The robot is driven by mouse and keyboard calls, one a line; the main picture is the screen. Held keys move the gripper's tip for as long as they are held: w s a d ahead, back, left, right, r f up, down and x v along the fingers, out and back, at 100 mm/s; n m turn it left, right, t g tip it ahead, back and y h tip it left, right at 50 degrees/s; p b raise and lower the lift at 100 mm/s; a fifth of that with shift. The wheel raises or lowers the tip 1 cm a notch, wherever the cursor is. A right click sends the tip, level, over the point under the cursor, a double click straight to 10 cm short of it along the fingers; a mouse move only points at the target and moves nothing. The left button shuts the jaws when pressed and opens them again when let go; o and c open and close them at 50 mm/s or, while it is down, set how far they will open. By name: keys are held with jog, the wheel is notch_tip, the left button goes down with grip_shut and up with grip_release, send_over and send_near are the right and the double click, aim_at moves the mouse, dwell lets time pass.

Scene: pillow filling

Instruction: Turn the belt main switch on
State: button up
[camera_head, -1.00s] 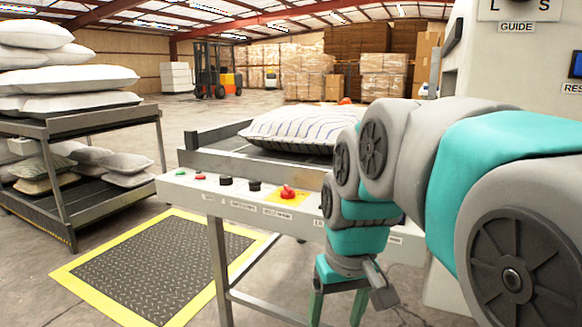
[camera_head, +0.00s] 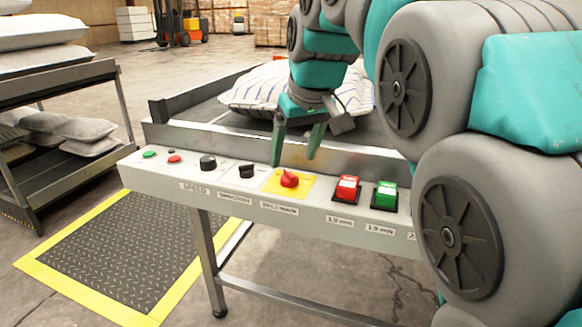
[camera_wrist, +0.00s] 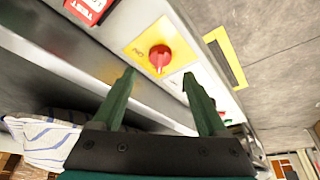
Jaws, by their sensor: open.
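The belt main switch is a red rotary knob (camera_head: 289,178) on a yellow plate, on the sloped front panel (camera_head: 232,199) of the conveyor. It also shows in the wrist view (camera_wrist: 160,56), with the word ON printed on the plate beside it. My gripper (camera_head: 293,160) is open and empty, its green fingers pointing down just above and behind the knob. In the wrist view the fingertips (camera_wrist: 163,78) lie either side of the knob's line, apart from it. Whether the fingers touch anything is not visible, but the knob appears clear of them.
Black knobs (camera_head: 208,163) and green and red buttons (camera_head: 174,159) sit left of the switch. A red rocker (camera_head: 346,189) and green rocker (camera_head: 384,195) sit right. A striped pillow (camera_head: 252,91) lies on the belt behind. A pillow rack (camera_head: 62,85) stands at left.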

aim_at(289, 173)
jog(key=x, duration=0.5)
grip_shut()
dwell(0.5)
